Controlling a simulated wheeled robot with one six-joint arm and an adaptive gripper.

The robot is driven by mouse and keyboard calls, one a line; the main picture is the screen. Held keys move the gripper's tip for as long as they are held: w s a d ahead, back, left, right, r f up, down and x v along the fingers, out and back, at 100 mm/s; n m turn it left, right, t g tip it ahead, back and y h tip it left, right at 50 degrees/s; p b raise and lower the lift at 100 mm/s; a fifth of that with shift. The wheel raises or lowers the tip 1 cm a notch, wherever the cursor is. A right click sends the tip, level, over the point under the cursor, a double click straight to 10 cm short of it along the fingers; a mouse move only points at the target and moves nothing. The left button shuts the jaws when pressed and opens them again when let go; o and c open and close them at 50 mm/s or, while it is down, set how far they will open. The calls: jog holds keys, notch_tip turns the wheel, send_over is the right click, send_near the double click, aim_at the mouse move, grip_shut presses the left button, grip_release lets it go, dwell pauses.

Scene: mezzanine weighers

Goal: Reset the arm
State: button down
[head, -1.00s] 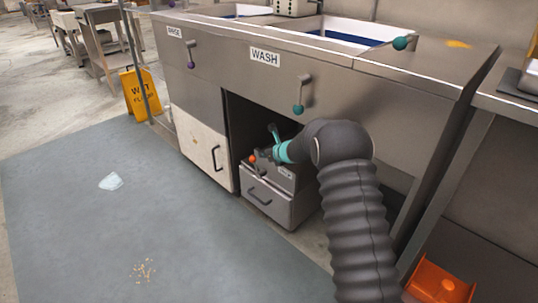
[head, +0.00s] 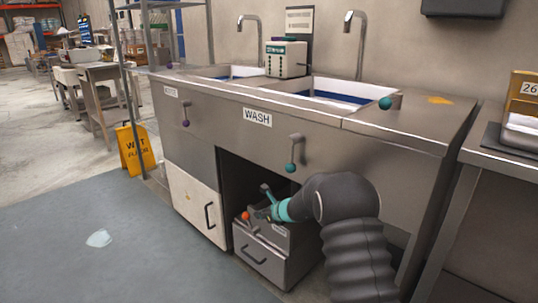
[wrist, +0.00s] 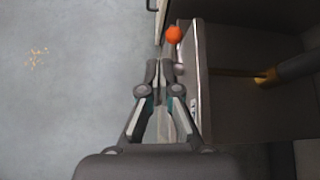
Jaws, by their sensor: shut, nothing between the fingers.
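My gripper (head: 262,213) is at the open front of the cabinet under the WASH sink, just above a grey drawer unit (head: 262,262). In the wrist view my gripper (wrist: 158,66) points down with its fingers together and nothing between them. An orange ball-shaped knob (wrist: 174,34) is just beyond the fingertips. It also shows beside the gripper in the head view (head: 245,215). Whether the fingers touch the drawer unit cannot be told.
The steel sink cabinet (head: 350,140) overhangs my arm, with a teal-knobbed lever (head: 290,167) above it. A white door (head: 193,205) stands left of the opening. A yellow wet-floor sign (head: 135,148) stands further left. The grey floor mat (head: 60,230) is mostly clear.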

jog(key=s+f+n+g, duration=0.2)
jog(key=s+f+n, duration=0.2)
jog(key=s+n, duration=0.15)
jog(key=s+d+r+n+g, duration=0.1)
jog(key=s+r+n+g, duration=0.1)
jog(key=s+n, duration=0.3)
jog(key=s+d+r+n+g, duration=0.1)
jog(key=s+r+n+g, duration=0.15)
jog(key=s, duration=0.55)
jog(key=s+d+r+n+t+h, duration=0.1)
jog(key=s+d+r+n, duration=0.3)
jog(key=s, duration=0.7)
jog(key=s+d+r+n+t+h, duration=0.1)
jog(key=s+d+r+n+h, duration=0.3)
jog(key=s+d+r, duration=0.4)
jog(key=s+d+r+n+t+h, duration=0.2)
jog(key=s+d+r+n, duration=0.2)
jog(key=s, duration=1)
jog(key=shift+s+d+r+h, duration=0.4)
jog(key=shift+d+r, duration=0.65)
jog(key=shift+r, duration=1)
